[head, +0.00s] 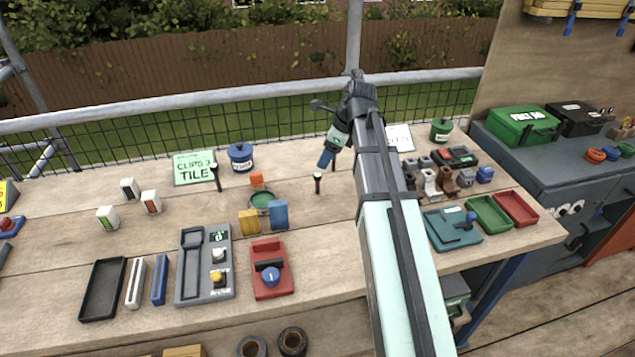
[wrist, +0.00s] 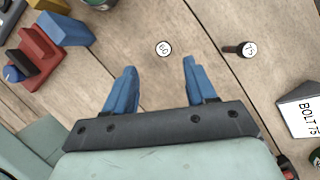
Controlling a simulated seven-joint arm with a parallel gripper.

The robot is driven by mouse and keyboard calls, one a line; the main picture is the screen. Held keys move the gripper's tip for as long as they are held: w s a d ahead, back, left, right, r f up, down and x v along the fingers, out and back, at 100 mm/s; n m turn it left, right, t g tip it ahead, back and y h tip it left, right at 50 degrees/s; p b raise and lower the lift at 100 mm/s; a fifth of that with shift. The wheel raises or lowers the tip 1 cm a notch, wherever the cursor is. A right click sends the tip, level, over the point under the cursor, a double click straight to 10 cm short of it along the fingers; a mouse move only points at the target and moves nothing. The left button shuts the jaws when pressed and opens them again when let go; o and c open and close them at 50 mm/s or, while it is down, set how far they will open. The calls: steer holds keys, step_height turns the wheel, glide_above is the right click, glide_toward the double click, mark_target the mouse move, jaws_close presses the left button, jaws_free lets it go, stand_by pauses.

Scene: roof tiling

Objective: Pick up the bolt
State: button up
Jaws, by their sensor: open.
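Bolts stand on the wooden bench as dark shafts with pale round heads. The bolt marked 75 shows in the wrist view (wrist: 247,49), up and right of my fingers. The bolt marked 60 also shows there (wrist: 164,48), head-on, ahead of the gap between the fingers. In the head view one bolt (head: 317,183) stands just in front of my gripper (head: 326,159); another is partly hidden behind the fingers. A further bolt (head: 216,177) stands to the left. My gripper (wrist: 158,82) points down above the bench, its blue fingers apart and nothing between them.
A card reading BOLT 75 (wrist: 302,105) stands at the right of the wrist view. A blue block (head: 279,214), an open green tin (head: 261,199) and a red holder (head: 268,283) are left of the arm. Small fittings and trays (head: 489,213) crowd the right.

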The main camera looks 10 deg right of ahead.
mark_target(320, 177)
steer(key=x, duration=0.8)
steer(key=shift+s+d+f, duration=0.3)
steer(key=shift+d, duration=0.1)
steer(key=shift+w+x, duration=0.15)
steer(key=shift+x, duration=1.15)
steer(key=shift+w+x, duration=0.1)
steer(key=shift+x, duration=1.2)
steer(key=shift+d, duration=0.1)
steer(key=shift+c, duration=0.4)
jaws_close()
steer(key=shift+r, duration=0.15)
